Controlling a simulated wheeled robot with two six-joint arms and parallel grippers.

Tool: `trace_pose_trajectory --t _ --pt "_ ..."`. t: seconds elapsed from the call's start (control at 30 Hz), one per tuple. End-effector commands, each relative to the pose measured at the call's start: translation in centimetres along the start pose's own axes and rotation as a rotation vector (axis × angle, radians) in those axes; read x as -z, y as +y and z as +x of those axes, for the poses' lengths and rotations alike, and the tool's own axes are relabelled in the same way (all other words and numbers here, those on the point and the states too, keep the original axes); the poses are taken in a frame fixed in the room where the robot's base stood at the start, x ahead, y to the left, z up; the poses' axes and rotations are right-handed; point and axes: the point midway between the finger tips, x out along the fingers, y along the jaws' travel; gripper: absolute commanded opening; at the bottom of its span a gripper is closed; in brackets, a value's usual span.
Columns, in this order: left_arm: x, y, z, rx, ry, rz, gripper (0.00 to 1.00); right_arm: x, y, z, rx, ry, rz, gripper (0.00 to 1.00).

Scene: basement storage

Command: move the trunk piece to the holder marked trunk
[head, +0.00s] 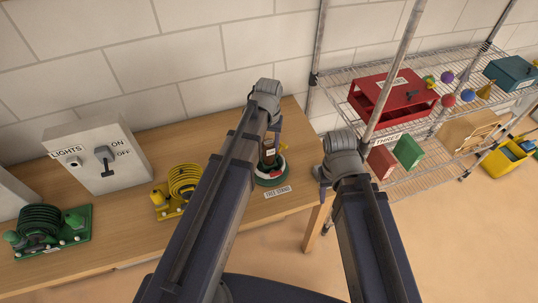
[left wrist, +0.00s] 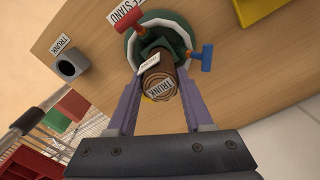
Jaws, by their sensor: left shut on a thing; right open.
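The trunk piece (left wrist: 158,84) is a brown round log with a TRUNK label on its end. In the left wrist view it sits between the fingers of my left gripper (left wrist: 158,95), which is shut on it. It is in line with the green and white tree stand (left wrist: 132,47); I cannot tell whether it is still seated there. In the head view the trunk piece (head: 268,150) shows above the stand (head: 271,176). My right gripper (head: 324,182) is open.
Red and blue screws (left wrist: 203,57) stick out of the stand. A yellow hose reel (head: 182,182), a green hose reel (head: 42,228) and a lights switch box (head: 103,155) stand left on the table. A wire shelf with a red box (head: 393,95) is at right.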

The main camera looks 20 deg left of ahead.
Motion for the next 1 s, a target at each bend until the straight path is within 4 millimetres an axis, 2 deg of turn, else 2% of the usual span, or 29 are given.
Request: trace_pose_trajectory --t 0.73,1.0 --pt "0.0 0.0 -3.9 0.0 0.0 0.0 0.0 -0.2 0.4 -3.9 0.0 0.0 0.0 0.5" --pt "0.0 0.0 -4.1 0.0 0.0 0.0 0.0 -0.2 0.4 -4.1 0.0 0.0 0.0 0.5"
